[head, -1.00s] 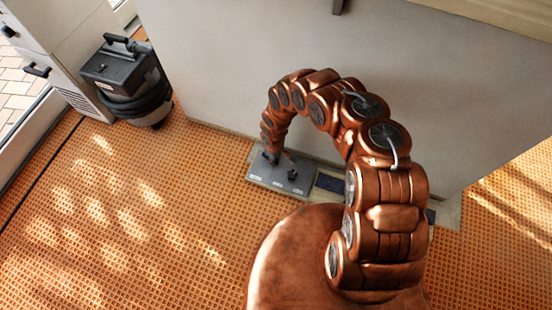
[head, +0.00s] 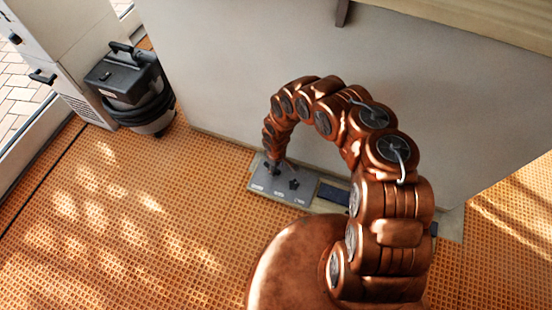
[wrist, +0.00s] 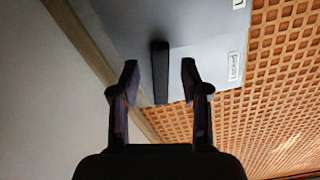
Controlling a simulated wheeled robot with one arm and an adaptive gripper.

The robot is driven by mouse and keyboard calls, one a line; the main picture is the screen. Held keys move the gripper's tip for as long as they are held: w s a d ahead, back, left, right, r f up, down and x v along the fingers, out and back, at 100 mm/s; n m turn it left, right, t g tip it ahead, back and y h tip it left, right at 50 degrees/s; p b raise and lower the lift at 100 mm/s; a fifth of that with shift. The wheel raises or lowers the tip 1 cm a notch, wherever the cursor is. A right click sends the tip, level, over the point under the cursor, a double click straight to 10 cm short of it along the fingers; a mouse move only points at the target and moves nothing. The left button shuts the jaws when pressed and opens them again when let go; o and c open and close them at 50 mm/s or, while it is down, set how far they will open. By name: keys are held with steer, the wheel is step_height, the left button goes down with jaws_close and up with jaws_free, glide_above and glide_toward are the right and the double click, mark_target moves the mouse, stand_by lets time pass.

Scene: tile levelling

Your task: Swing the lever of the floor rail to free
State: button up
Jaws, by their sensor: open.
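The floor rail's grey plate (head: 262,184) lies on the orange floor along the foot of the wall, with small white labels on its front edge. In the wrist view the plate (wrist: 205,45) fills the top middle, and one label (wrist: 234,68) faces the camera; I cannot read it surely. A dark bar, the lever (wrist: 160,85), stands between the fingers of my gripper (wrist: 159,68). The fingers are open, with a gap on each side of the lever. In the head view my gripper (head: 273,168) is at the plate's left end, small and partly hidden by my arm.
A dark star-shaped knob (head: 294,184) sits on the plate right of my gripper. A dark blue panel (head: 333,194) continues the strip to the right. The pale wall (head: 220,80) rises close behind. A black vacuum cleaner (head: 130,85) stands at upper left.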

step_height(320, 180, up, 10)
steer(key=shift+r, duration=0.15)
stand_by(0.7)
stand_by(0.6)
